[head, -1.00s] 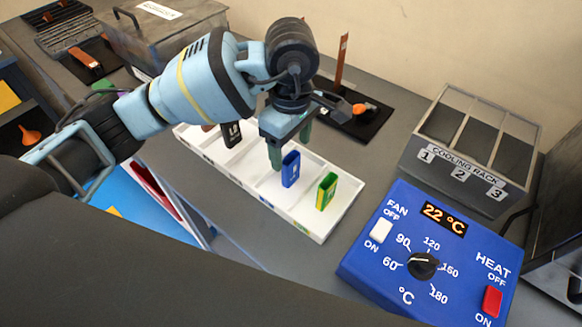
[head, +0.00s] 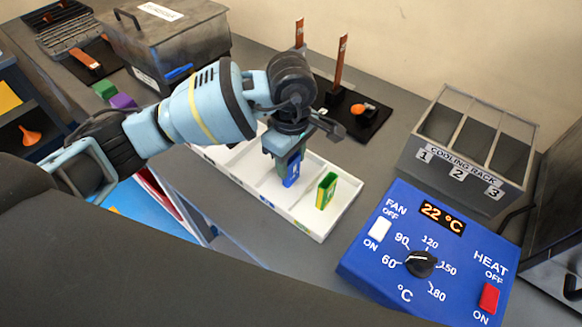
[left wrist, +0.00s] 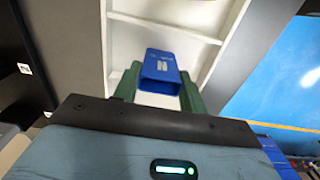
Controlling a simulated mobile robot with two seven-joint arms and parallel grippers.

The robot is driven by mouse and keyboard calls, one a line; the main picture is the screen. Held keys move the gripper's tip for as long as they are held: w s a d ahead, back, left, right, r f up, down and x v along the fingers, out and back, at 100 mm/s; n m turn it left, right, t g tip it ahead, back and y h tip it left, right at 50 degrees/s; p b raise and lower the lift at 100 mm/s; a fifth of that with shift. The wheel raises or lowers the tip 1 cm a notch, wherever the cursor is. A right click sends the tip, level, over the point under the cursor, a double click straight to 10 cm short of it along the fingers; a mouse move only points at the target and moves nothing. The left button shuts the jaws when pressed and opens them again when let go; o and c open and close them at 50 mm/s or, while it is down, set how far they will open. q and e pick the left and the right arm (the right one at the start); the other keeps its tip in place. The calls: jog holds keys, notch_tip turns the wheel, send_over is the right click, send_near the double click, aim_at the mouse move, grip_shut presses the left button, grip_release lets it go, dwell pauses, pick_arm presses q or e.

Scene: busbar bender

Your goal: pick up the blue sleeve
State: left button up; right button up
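The blue sleeve (head: 292,177) stands upright in a compartment of the white tray (head: 318,233). My left gripper (head: 289,162) points down over it. In the left wrist view the blue sleeve (left wrist: 161,70) sits between the two green fingers (left wrist: 160,88), one along each side with no clear gap. The gripper looks shut on the sleeve, which still appears low in the tray. The fingers hide part of the sleeve in the head view. My right gripper is not in view.
A blue control panel (head: 430,255) and a cooling rack (head: 465,150) lie further right. A black base (head: 365,120) with upright copper-coloured bars stands behind. My arm covers the tray's left part.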

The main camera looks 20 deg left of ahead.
pick_arm(q)
jog(key=shift+c, duration=1)
jog(key=shift+r, duration=0.45)
jog(key=s+a+r, duration=0.1)
jog(key=s+r, duration=0.3)
jog(key=s, duration=1.2)
jog(key=shift+a+b, duration=0.2)
jog(key=shift+b, duration=0.25)
jog(key=shift+a, duration=0.1)
